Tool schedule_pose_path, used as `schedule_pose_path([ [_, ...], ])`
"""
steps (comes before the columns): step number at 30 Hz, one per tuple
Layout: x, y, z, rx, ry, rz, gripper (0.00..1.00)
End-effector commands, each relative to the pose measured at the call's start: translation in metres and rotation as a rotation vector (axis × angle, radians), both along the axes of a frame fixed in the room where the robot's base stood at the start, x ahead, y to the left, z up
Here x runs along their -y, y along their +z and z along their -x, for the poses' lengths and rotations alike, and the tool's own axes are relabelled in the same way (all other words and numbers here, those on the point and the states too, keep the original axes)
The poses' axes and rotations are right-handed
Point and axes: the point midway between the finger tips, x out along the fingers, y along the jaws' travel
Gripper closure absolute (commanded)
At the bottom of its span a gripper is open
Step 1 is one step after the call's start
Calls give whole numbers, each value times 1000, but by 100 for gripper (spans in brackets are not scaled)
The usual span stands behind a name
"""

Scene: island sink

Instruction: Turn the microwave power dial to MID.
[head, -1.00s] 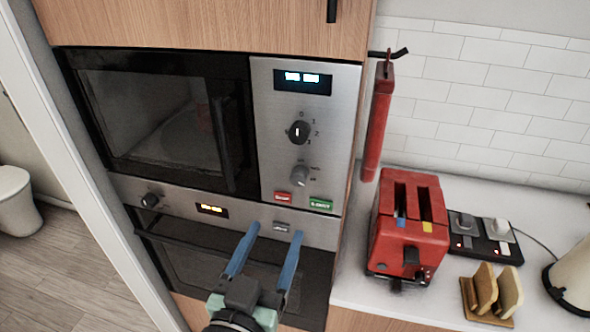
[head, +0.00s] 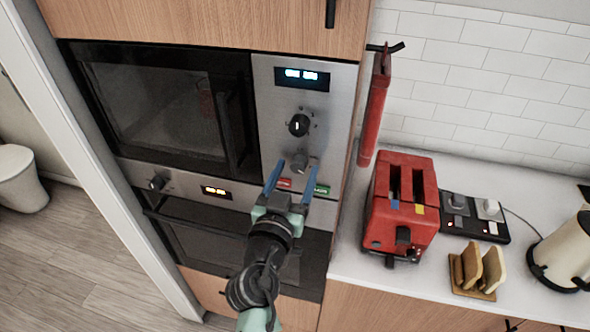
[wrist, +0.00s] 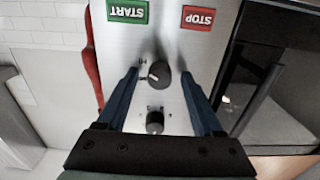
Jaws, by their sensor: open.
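The microwave (head: 165,105) is built into the cabinet, with a steel control panel (head: 340,120) on its right. The upper dial (head: 299,125) has marks around it and a white pointer line. The lower dial (head: 299,161) is grey, just above the red STOP button (head: 284,183) and green START button (head: 321,190). My gripper (head: 293,170) is open and empty, its blue fingertips to either side of the lower dial in the picture. In the wrist view, this dial (wrist: 159,74) lies between the fingertips (wrist: 160,71), with no clear contact. The upper dial (wrist: 155,123) also shows there. Dial labels are too small to read.
An oven (head: 190,245) sits below the microwave. A red mitt-like item (head: 375,110) hangs at the cabinet's right edge. On the counter (head: 345,262) stand a red toaster (head: 402,205), toast in a rack (head: 473,275) and a kettle (head: 567,255).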

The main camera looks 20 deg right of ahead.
Motion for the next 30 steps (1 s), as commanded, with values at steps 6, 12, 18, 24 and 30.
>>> schedule_pose_path([
  [6, 0, 0, 0, 1, 0, 1, 34],
  [12, 0, 0, 0, 0, 0, 1, 70],
  [18, 0, 0, 0, 0, 0, 1, 100],
  [24, 0, 0, 0, -2, 0, 5, 100],
  [30, 0, 0, 0, -24, 0, 44, 100],
])
